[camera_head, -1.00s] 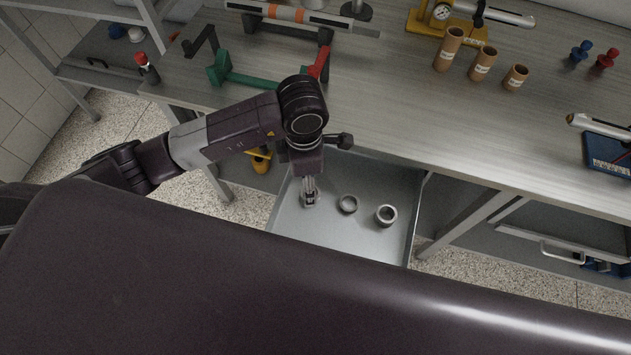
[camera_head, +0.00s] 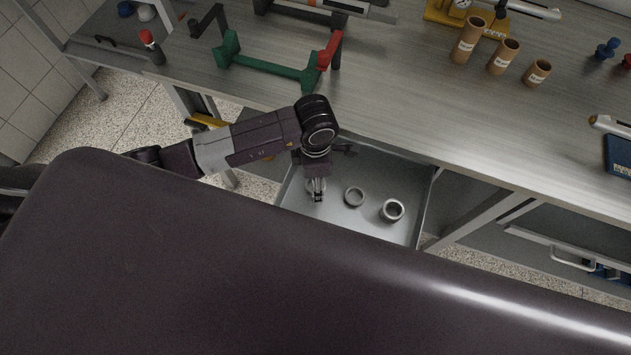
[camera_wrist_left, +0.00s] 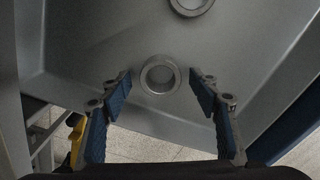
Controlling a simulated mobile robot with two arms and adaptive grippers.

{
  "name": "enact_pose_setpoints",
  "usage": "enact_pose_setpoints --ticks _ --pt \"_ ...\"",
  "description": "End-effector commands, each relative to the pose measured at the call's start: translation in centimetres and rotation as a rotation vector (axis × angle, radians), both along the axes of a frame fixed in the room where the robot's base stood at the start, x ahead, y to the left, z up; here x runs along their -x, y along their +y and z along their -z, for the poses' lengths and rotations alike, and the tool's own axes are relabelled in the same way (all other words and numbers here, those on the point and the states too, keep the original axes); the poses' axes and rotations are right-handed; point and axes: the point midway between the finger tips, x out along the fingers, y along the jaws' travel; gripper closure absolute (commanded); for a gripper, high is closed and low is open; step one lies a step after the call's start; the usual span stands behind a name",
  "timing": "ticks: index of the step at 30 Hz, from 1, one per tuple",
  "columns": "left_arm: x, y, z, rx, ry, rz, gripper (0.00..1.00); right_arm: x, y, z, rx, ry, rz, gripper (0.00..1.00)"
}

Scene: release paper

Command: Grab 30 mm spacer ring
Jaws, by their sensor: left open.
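Metal spacer rings lie in the open grey drawer (camera_head: 296,205): a middle ring (camera_head: 355,197) and a larger-looking right ring (camera_head: 392,211). A third ring, partly hidden, seems to lie under my left gripper (camera_head: 318,194), which points down at the drawer's left side. In the left wrist view, my left gripper (camera_wrist_left: 160,92) is open, with one ring (camera_wrist_left: 160,75) showing between its blue-padded fingertips, which appear clear of it. Another ring (camera_wrist_left: 191,4) is cut off at the top edge. I cannot read sizes on the rings. My right gripper is not in view.
The workbench (camera_head: 400,110) stands above and behind the drawer, with a green and red stand (camera_head: 270,70), cardboard tubes (camera_head: 503,57) and a blue box (camera_head: 620,155) on it. Drawer walls surround the rings. The drawer floor between the rings is bare.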

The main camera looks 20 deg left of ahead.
Motion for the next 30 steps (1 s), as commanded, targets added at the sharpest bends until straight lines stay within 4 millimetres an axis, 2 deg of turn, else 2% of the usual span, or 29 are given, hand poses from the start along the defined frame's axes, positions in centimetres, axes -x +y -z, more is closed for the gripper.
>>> enact_pose_setpoints --ticks 8,20,30 --pt "-0.03 -0.01 0.44 0.0 -0.001 0.001 0.44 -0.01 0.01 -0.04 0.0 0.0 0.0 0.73" --pt "-0.03 -0.01 0.4 0.0 -0.001 0.001 0.87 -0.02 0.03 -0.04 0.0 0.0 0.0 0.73" --pt "-0.08 -0.04 0.02 0.001 -0.003 0.001 0.88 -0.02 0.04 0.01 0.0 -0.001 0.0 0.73"
